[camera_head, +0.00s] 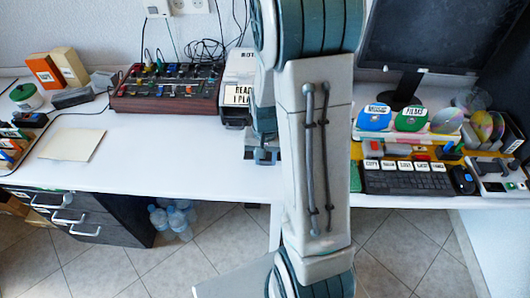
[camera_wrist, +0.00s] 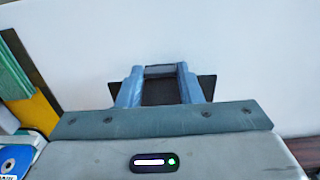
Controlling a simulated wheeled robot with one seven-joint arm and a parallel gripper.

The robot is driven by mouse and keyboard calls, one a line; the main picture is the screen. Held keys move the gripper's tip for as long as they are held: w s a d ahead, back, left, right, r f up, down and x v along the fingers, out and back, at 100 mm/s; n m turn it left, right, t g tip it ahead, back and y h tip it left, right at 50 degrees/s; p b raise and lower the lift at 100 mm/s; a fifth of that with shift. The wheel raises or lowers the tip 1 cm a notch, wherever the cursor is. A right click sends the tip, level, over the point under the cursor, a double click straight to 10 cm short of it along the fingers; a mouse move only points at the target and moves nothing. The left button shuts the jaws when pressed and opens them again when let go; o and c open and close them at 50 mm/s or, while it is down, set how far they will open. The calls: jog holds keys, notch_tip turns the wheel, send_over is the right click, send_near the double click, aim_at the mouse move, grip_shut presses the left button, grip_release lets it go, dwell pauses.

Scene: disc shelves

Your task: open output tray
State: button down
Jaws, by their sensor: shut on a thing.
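A white and grey device (camera_head: 239,80) with printed labels stands at the back of the white table, left of my arm. A dark tray-like part (camera_head: 236,115) shows at its lower front. My gripper (camera_head: 265,157) is in front of the device and right of that part, partly hidden by my arm. In the wrist view my gripper (camera_wrist: 160,85) has its two blue-grey fingers around a dark flat piece (camera_wrist: 207,86), which sticks out on both sides. It looks like the output tray, but its link to the device is hidden.
A control panel (camera_head: 165,88) with several knobs stands left of the device. A beige sheet (camera_head: 72,145) lies on the table (camera_head: 150,165). A keyboard (camera_head: 408,180), discs (camera_head: 447,120) and a monitor (camera_head: 415,35) are at the right. The table's front left is mostly clear.

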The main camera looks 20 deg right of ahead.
jog(key=c, duration=1)
grip_release()
notch_tip(320, 180, up, 14)
jog(key=p, duration=0.1)
jog(key=shift+f, duration=0.1)
jog(key=s+a+r+n+t+p, duration=0.2)
jog(key=s+a+r+n, duration=0.3)
jog(key=s, duration=0.7)
notch_tip(320, 180, up, 2)
jog(key=shift+a+t, duration=0.4)
jog(key=shift+a, duration=0.6)
